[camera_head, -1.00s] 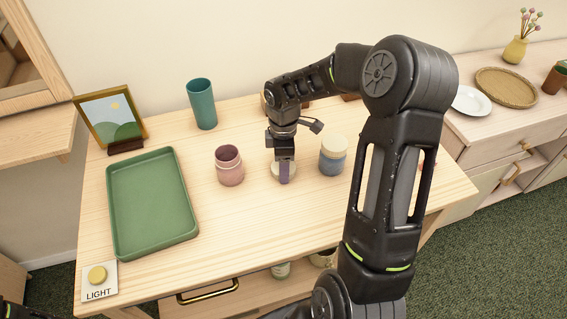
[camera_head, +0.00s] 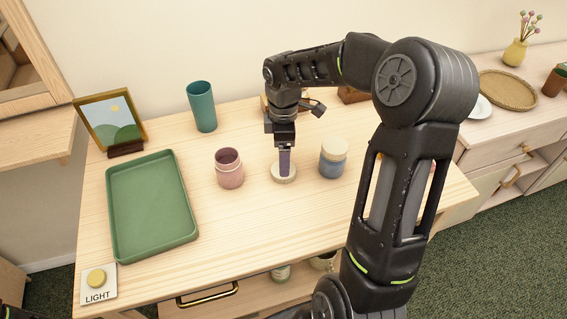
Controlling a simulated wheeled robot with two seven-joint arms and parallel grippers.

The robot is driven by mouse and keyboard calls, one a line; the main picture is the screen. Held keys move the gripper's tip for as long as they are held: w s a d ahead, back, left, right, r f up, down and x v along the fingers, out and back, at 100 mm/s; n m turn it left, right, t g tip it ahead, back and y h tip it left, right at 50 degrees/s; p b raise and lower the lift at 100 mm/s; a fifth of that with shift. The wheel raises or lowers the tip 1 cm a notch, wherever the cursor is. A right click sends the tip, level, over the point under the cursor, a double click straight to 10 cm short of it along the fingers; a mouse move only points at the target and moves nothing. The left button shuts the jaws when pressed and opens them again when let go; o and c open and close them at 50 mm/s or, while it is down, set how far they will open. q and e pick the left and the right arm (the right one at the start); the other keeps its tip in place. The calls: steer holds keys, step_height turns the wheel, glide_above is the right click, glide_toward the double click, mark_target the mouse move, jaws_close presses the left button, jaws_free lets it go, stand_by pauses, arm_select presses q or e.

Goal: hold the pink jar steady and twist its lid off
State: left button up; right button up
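The pink jar (camera_head: 229,170) stands upright on the wooden table with its top open and no lid on it. A round cream lid (camera_head: 276,175) lies flat on the table to the right of the jar. My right gripper (camera_head: 284,174) points down over this lid, apart from the pink jar. Its fingers are seen edge-on and partly cover the lid, so their gap and any contact with the lid cannot be told. My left gripper is not in view.
A blue jar with a cream lid (camera_head: 333,158) stands just right of my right gripper. A green tray (camera_head: 190,230), a teal cup (camera_head: 202,106), a picture frame (camera_head: 111,120) and a LIGHT button (camera_head: 97,279) are to the left. The table's front middle is clear.

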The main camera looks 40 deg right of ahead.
step_height(320, 180, up, 6)
steer(key=shift+r, duration=0.2)
steer(key=shift+s+f, duration=0.1)
stand_by(0.8)
